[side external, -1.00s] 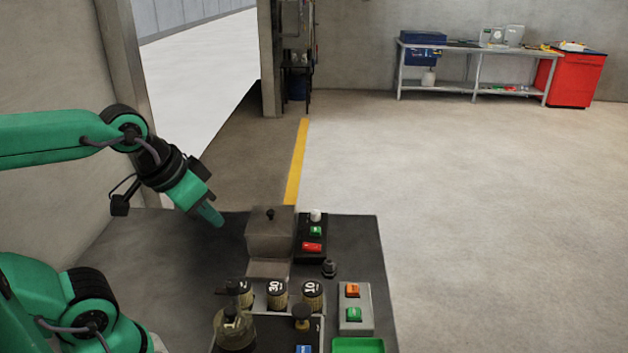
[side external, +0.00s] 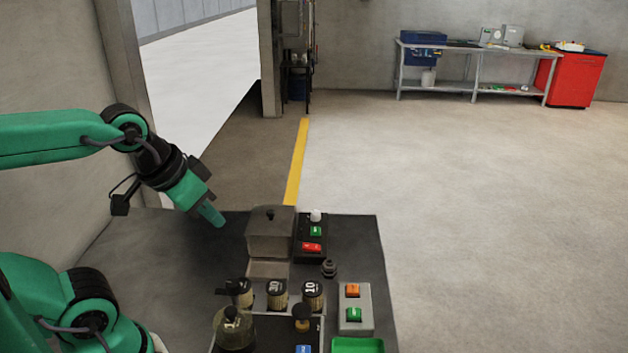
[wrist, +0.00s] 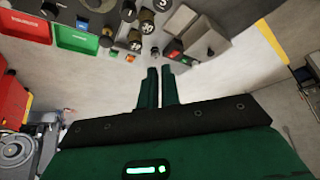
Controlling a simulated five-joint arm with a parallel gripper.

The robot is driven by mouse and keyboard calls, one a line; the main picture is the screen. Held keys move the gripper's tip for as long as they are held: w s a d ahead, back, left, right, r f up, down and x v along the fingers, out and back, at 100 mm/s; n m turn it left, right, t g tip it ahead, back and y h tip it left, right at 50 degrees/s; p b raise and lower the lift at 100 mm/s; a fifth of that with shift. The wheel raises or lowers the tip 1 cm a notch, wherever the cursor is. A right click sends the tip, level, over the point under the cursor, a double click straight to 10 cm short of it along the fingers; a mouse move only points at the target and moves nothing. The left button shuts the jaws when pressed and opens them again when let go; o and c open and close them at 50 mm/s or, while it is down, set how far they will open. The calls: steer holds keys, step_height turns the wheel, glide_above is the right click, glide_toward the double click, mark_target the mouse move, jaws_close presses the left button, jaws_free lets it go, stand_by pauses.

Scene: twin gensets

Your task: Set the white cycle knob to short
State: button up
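A small white round knob (side external: 316,215) stands at the far end of a black panel (side external: 300,246), above a green and a red button. No pointer or short mark can be read, so its setting cannot be told. My gripper (side external: 212,217) is tilted downward over the dark table, left of the grey box and well apart from the knob. In the wrist view my gripper's two fingers (wrist: 160,72) lie close together with nothing seen between them. Whether they are fully shut cannot be told.
A grey lidded box (side external: 270,235) stands between my gripper and the black panel. Several dark numbered knobs (side external: 277,292), a glass jar (side external: 234,326), a grey button box (side external: 355,309) and a green tray (side external: 358,345) stand nearer. Bare dark tabletop (side external: 180,265) lies left.

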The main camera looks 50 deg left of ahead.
steer(key=o, duration=0.7)
steer(key=shift+w+r, duration=0.15)
steer(key=shift+o, duration=0.6)
steer(key=shift+w+r, duration=0.1)
steer(key=shift+w, duration=0.2)
steer(key=w+a+g, duration=0.2)
steer(key=w, duration=0.7)
steer(key=w+a+g, duration=0.1)
steer(key=w+a, duration=0.1)
steer(key=w, duration=0.8)
steer(key=w+a+f+g, duration=0.1)
steer(key=w+a+f, duration=0.1)
steer(key=w+f, duration=0.2)
steer(key=w+a+f+n, duration=0.1)
steer(key=w+a+f, duration=0.1)
steer(key=w+f, duration=0.3)
steer(key=w+a+f+g, duration=0.1)
steer(key=w+a+f, duration=0.2)
steer(key=w+f, duration=0.1)
steer(key=shift+w+f+g, duration=0.15)
steer(key=shift+w+g, duration=0.15)
steer(key=shift+w, duration=0.2)
steer(key=shift+w+a+f, duration=0.2)
steer(key=shift+f, duration=0.25)
